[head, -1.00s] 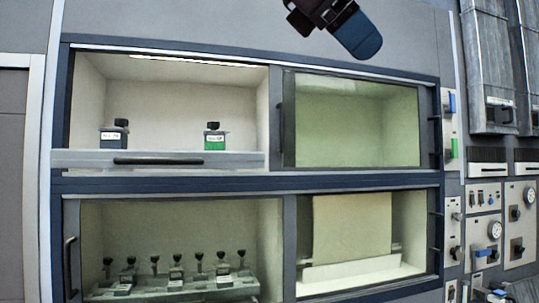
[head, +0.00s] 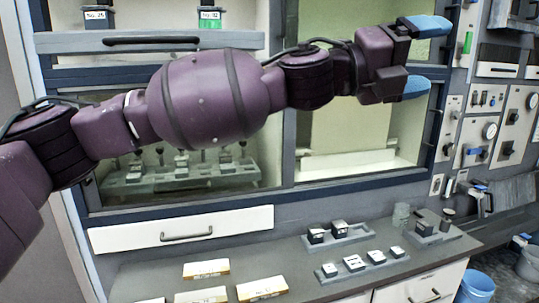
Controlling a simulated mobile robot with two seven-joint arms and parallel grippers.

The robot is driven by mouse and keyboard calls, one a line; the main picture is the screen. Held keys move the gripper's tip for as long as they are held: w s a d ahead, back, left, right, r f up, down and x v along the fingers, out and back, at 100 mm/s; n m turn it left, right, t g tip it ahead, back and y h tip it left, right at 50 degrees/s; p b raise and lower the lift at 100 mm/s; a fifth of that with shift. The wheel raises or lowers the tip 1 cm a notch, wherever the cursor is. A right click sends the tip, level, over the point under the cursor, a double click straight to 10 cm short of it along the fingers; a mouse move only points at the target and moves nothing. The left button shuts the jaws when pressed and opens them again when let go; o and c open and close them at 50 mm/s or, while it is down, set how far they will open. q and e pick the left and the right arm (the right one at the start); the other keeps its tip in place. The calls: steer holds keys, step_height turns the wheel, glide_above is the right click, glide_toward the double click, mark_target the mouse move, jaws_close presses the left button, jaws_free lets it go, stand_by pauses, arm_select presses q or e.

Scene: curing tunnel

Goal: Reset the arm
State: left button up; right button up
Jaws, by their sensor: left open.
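My left gripper (head: 418,56) is in the head view at the upper right. Its two blue fingertips are spread apart, one above the other, pointing right, with nothing between them. My purple left arm stretches from the left edge across the picture in front of the cabinet (head: 284,160). The gripper is in front of the right-hand compartments and seems to touch nothing. My right gripper is not in view.
Below is a grey counter (head: 300,262) with small dark-topped blocks on a tray (head: 366,262) and labelled yellow-white boxes (head: 262,288). A white drawer (head: 180,230) is shut. A control panel (head: 490,130) stands right; a blue bucket (head: 476,286) is lower right.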

arm_select(q)
steer(key=w+a+f+n+t+y, duration=0.1)
steer(key=w+a+f+n+t, duration=0.4)
steer(key=a+f+n+t, duration=0.45)
steer(key=w+a+f+n+t+y, duration=0.1)
steer(key=w+a+f+n+t, duration=0.5)
steer(key=n, duration=0.6)
steer(key=a+f+n+t+y+b, duration=0.1)
steer(key=a+f+n+y, duration=0.45)
steer(key=a+f, duration=0.4)
steer(key=a+f+n+t+y, duration=0.1)
steer(key=a+f+n+y, duration=0.4)
steer(key=f, duration=0.8)
steer(key=s+a+f+n+g+y, duration=0.1)
steer(key=s+a+f+n+y, duration=0.15)
steer(key=s+a+f, duration=0.5)
steer(key=s+a+f+n+g+y, duration=0.25)
steer(key=s+a+f, duration=0.2)
steer(key=f, duration=0.55)
steer(key=s+a+f+n+y, duration=0.25)
steer(key=s+a+f, duration=0.25)
steer(key=s+f, duration=0.25)
steer(key=s+a+f+n+g+b, duration=0.1)
steer(key=s+f+g, duration=0.1)
steer(key=s+f, duration=0.6)
steer(key=shift+s+a+g, duration=0.35)
steer(key=shift+s+g, duration=0.05)
steer(key=shift+s, duration=0.45)
steer(key=shift+n, duration=0.25)
